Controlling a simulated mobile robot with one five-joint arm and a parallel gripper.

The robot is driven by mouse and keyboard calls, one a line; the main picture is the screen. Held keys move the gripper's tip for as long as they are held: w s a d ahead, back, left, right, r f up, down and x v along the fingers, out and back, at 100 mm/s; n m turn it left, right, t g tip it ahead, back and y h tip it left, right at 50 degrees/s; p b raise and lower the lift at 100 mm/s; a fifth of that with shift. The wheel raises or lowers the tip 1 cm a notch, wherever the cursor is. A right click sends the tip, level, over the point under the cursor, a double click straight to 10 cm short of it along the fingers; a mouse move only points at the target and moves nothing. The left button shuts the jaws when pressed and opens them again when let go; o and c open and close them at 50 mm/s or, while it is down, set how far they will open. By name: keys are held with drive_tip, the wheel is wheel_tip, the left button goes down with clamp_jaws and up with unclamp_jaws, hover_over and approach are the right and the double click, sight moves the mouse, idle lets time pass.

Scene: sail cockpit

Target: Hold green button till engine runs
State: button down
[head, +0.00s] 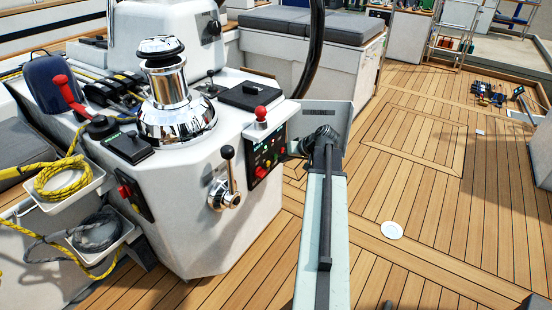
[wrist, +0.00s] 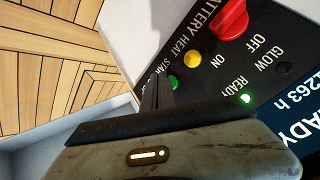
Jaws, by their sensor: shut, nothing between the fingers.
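The green button (wrist: 174,82) sits on the black engine panel (wrist: 200,100) beside the partly covered label that reads like START. My gripper (wrist: 157,85) is shut and empty, its dark fingertips right beside the button and covering part of its left side in the wrist view. I cannot tell whether they touch or press it. In the head view the panel (head: 276,158) is on the side of the white console, with my gripper (head: 292,148) at its right edge. The green READY lamp (wrist: 246,98) is lit, and the display (wrist: 302,128) shows READY.
A yellow button (wrist: 193,60) and a red rotary knob (wrist: 228,20) are close to the green button. The teak deck (head: 410,150) to the right is mostly clear.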

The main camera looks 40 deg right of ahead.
drive_tip(key=shift+w+a, duration=0.1)
drive_tip(key=shift+w, duration=0.3)
idle(0.4)
idle(0.8)
drive_tip(key=shift+s+d, duration=0.2)
drive_tip(key=shift+s, duration=0.65)
drive_tip(key=s, duration=0.2)
drive_tip(key=s+d, duration=0.1)
drive_tip(key=s, duration=0.1)
drive_tip(key=shift+s+d, duration=0.1)
drive_tip(key=shift+s, duration=0.3)
